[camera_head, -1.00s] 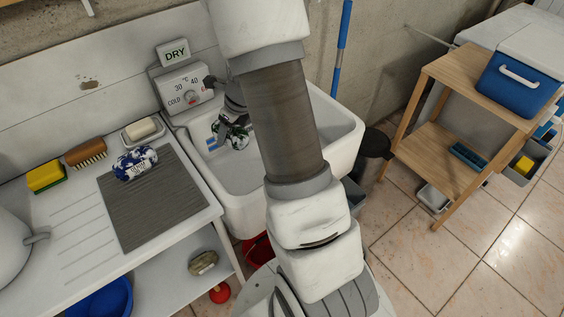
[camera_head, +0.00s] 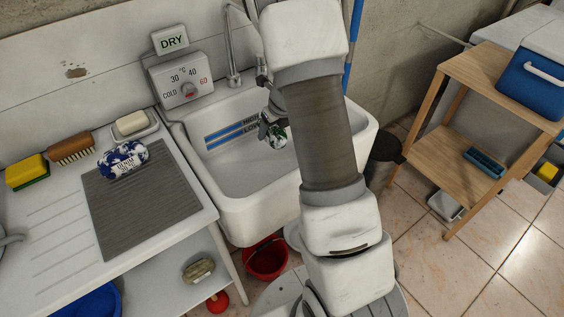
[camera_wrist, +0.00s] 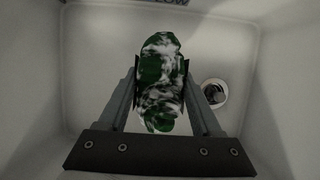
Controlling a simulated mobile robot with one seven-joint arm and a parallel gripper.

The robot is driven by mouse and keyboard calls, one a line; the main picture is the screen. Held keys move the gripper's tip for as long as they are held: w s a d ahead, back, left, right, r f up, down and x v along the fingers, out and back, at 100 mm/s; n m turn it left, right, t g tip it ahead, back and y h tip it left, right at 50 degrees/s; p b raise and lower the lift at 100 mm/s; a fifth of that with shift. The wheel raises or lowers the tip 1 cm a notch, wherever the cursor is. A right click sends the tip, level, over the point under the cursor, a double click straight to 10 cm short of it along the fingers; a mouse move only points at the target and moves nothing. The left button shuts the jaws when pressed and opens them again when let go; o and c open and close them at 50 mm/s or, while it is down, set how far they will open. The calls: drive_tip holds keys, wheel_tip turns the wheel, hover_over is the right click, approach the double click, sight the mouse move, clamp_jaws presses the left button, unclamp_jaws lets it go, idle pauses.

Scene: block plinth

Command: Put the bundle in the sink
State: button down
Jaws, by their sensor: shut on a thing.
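A green and white patterned bundle (camera_wrist: 160,85) is between the fingers of my gripper (camera_wrist: 161,80), which is shut on it. In the head view the same bundle (camera_head: 278,139) shows in part below my gripper (camera_head: 270,128), inside the white sink (camera_head: 240,207). The wrist view shows the sink floor (camera_wrist: 100,55) beneath it and the round drain (camera_wrist: 214,93) to its right. I cannot tell whether the bundle touches the floor. A second bundle, blue and white (camera_head: 123,158), lies on the grey ribbed mat (camera_head: 140,212) left of the sink.
The tap (camera_head: 232,50) rises at the sink's back. A dial panel (camera_head: 183,85) with a DRY sign (camera_head: 169,40) stands behind its left corner. A soap dish (camera_head: 134,129), brush (camera_head: 71,149) and sponge (camera_head: 27,171) line the counter's back. A red bucket (camera_head: 266,260) is below.

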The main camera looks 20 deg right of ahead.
sight(270, 159)
drive_tip(key=shift+d+f, duration=0.1)
drive_tip(key=shift+f, duration=0.15)
wheel_tip(270, 159, down, 10)
drive_tip(key=b, duration=0.5)
drive_tip(key=shift+w+r, duration=0.1)
drive_tip(key=shift+r, duration=0.1)
drive_tip(key=shift+f+b, duration=0.2)
drive_tip(key=shift+b, duration=0.15)
drive_tip(key=shift+c, duration=0.3)
unclamp_jaws()
